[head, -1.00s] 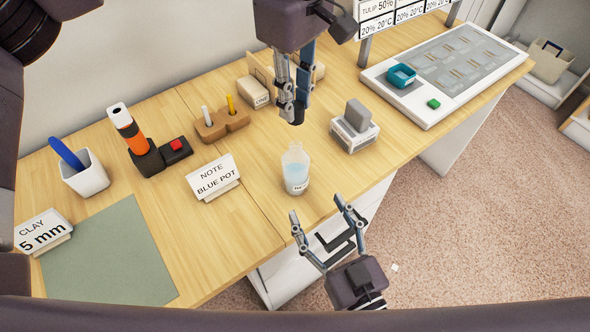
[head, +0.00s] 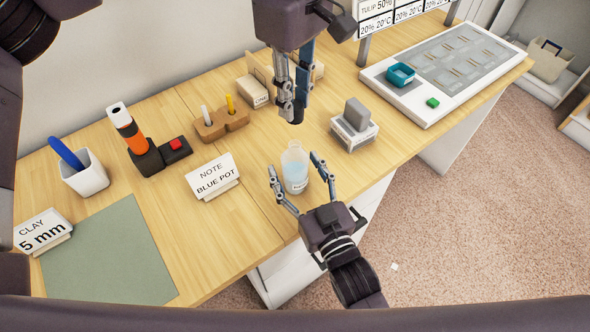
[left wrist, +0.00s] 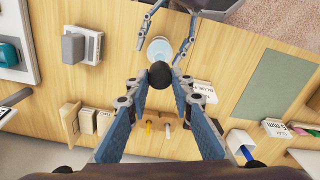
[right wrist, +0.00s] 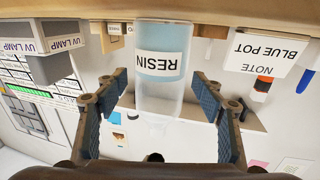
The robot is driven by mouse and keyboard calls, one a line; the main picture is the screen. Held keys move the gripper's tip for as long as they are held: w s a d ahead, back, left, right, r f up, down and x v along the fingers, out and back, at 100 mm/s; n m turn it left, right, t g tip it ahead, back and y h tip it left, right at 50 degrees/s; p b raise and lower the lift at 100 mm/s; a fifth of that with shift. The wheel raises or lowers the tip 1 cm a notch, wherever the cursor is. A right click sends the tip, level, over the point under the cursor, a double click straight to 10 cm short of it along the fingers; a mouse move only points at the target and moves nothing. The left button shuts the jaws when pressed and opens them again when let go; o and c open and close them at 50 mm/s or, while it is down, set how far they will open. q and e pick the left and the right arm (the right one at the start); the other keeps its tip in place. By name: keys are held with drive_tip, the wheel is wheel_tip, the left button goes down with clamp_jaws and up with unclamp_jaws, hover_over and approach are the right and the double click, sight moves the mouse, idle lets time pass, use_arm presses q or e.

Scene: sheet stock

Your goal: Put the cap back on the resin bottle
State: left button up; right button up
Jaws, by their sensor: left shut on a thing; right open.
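The resin bottle (head: 295,169) stands upright near the table's front edge, clear with pale blue liquid and no cap on it. Its RESIN label shows upside down in the right wrist view (right wrist: 160,66). My left gripper (head: 293,108) is shut on the black cap (left wrist: 160,75) and holds it above the bottle, apart from it. In the head view the cap (head: 296,117) is partly hidden by the fingers. My right gripper (head: 296,166) is open, low at the front edge, with one finger on each side of the bottle; a gap shows in the right wrist view (right wrist: 163,105).
A NOTE BLUE POT sign (head: 212,177) stands left of the bottle. A grey block on a labelled stand (head: 354,125) is to the right. A wooden holder (head: 221,122) is behind. Bare table lies around the bottle.

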clamp_jaws()
use_arm(q)
hover_over(294, 144)
drive_tip(key=shift+f, duration=2.45)
drive_tip(key=shift+f, duration=0.1)
drive_tip(key=shift+f, duration=0.8)
drive_tip(key=shift+f, duration=0.55)
